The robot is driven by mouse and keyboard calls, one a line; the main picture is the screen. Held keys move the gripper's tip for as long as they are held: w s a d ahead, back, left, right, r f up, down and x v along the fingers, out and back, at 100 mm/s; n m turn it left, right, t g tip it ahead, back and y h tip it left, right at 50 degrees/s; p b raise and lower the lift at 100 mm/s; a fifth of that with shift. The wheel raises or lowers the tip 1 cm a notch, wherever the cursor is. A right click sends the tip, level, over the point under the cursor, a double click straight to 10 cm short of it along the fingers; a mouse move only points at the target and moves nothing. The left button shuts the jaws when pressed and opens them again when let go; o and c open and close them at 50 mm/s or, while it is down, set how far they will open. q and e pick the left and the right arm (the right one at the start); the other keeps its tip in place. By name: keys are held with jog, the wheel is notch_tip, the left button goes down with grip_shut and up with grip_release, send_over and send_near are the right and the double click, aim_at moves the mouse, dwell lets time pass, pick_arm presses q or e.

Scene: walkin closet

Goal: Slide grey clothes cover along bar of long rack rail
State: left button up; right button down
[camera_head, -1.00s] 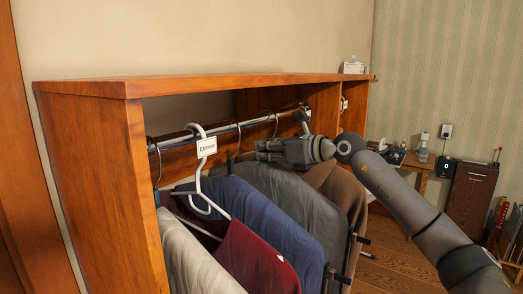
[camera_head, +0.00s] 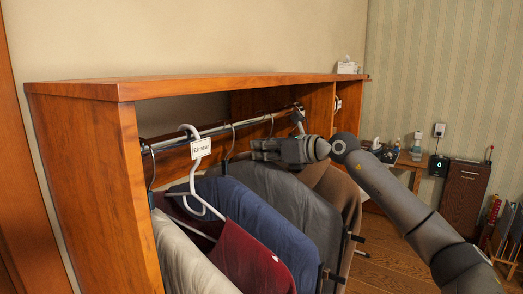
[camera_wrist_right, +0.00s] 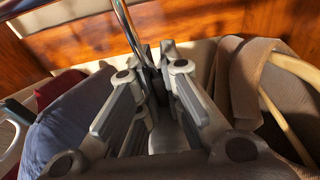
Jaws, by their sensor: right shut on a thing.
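The grey clothes cover (camera_head: 297,200) hangs from the rail among other garments, between a blue cover and a brown one. The bar of the long rack rail (camera_head: 215,129) runs under the cabinet top; its near part also shows in the right wrist view (camera_wrist_right: 128,25). My right gripper (camera_head: 262,150) is at the top of the grey cover, just below the bar. It is shut on the cover's upper part; the fingers (camera_wrist_right: 160,65) hide the exact grip. A hook (camera_head: 271,124) shows on the bar above the gripper. My left gripper is out of view.
A blue cover (camera_head: 255,215), a dark red cover (camera_head: 245,258) and a pale cover (camera_head: 185,262) hang left of the grey one. A white hanger (camera_head: 194,178) carries a label. A brown cover (camera_head: 335,188) hangs close on the right. The wooden cabinet top (camera_head: 200,84) is overhead.

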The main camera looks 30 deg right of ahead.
jog(key=shift+f, duration=0.15)
jog(key=c, duration=1.5)
grip_release()
jog(key=shift+d+f, duration=0.15)
jog(key=shift+f, duration=0.3)
jog(key=v, duration=1)
jog(key=shift+s+d+r, duration=0.15)
jog(key=shift+r, duration=0.2)
jog(key=shift+s+d+r, duration=0.1)
jog(key=shift+s+r, duration=0.1)
jog(key=shift+s, duration=0.25)
jog(key=shift+s+d+r, duration=0.15)
jog(key=shift+s+r, duration=0.05)
jog(key=shift+s, duration=0.25)
jog(key=shift+w, duration=0.1)
